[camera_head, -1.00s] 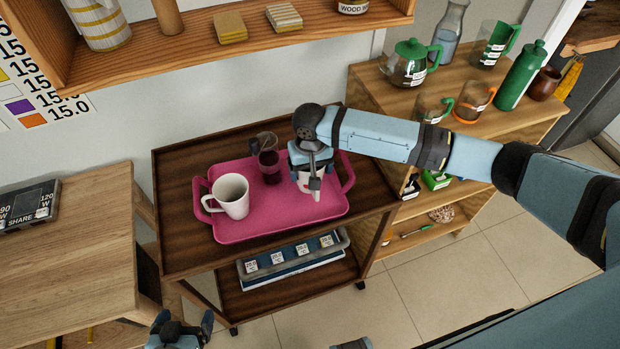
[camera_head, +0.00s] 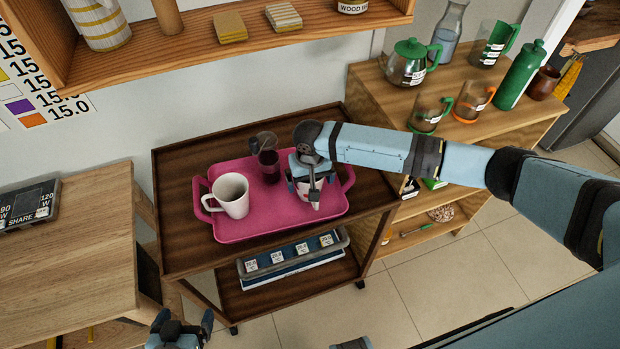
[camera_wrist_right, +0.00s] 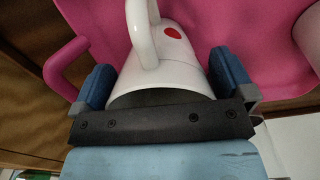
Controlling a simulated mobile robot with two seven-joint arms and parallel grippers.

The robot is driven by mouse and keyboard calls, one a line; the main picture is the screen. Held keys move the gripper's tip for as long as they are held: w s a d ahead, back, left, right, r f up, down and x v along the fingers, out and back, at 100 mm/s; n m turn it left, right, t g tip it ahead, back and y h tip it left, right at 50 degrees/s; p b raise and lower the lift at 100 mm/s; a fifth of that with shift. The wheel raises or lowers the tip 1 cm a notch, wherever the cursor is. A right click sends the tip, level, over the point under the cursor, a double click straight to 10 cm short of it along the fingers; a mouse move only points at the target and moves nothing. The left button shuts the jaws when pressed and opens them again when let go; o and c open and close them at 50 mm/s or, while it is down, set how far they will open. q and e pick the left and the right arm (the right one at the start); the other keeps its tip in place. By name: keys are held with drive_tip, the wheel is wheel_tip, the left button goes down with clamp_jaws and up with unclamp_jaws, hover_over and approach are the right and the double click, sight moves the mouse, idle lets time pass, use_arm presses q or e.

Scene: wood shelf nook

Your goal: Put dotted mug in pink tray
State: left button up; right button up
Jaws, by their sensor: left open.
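The dotted mug (camera_head: 302,189) is white with a red dot and sits over the right part of the pink tray (camera_head: 240,230). My right gripper (camera_head: 306,183) is around it from above, and its fingers hide much of it. My left gripper (camera_head: 184,322) is open and empty at the bottom left, low before the cart.
A plain white mug (camera_head: 231,195) stands at the tray's left, and a dark container (camera_head: 269,165) at its back middle. The tray is on a dark wooden cart (camera_head: 185,240). A wooden shelf (camera_head: 130,75) hangs above; a side cabinet with glassware (camera_head: 405,65) stands right.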

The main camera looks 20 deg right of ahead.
wheel_tip(320, 180, up, 12)
drive_tip(key=shift+r, duration=0.15)
idle(0.4)
idle(0.3)
